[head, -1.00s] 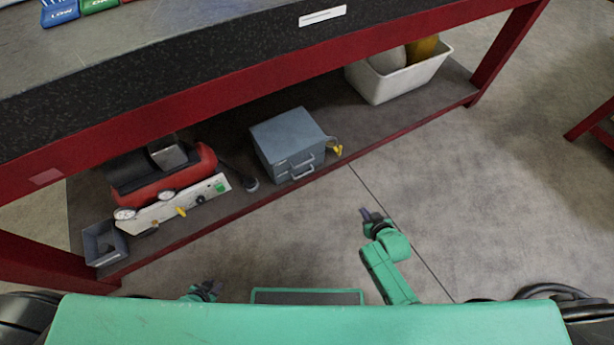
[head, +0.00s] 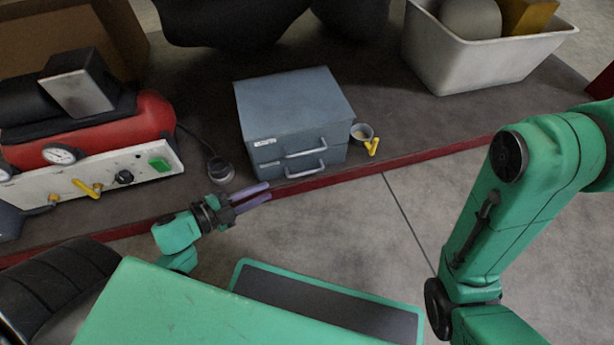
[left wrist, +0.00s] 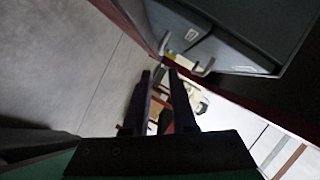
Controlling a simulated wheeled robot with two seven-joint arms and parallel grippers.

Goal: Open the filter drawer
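A blue-grey metal cabinet (head: 295,100) with two stacked drawers stands on the low shelf. The upper drawer (head: 275,150) and lower drawer (head: 272,173) both look shut, each with a bar handle. Small labels show, but I cannot read which drawer is the filter drawer. My left gripper (head: 269,192) is open and empty, just in front of the cabinet at its lower left, apart from the handles. In the left wrist view the cabinet (left wrist: 235,45) is at upper right, beyond the open fingers (left wrist: 159,72). My right arm shows at the right; its gripper is out of view.
A red compressor (head: 150,120) with a gauge panel is left of the cabinet, with a small dark round part (head: 220,170) between. A small cup with a yellow handle (head: 372,147) sits at the cabinet's right. A white bin (head: 470,65) stands at back right. Floor in front is clear.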

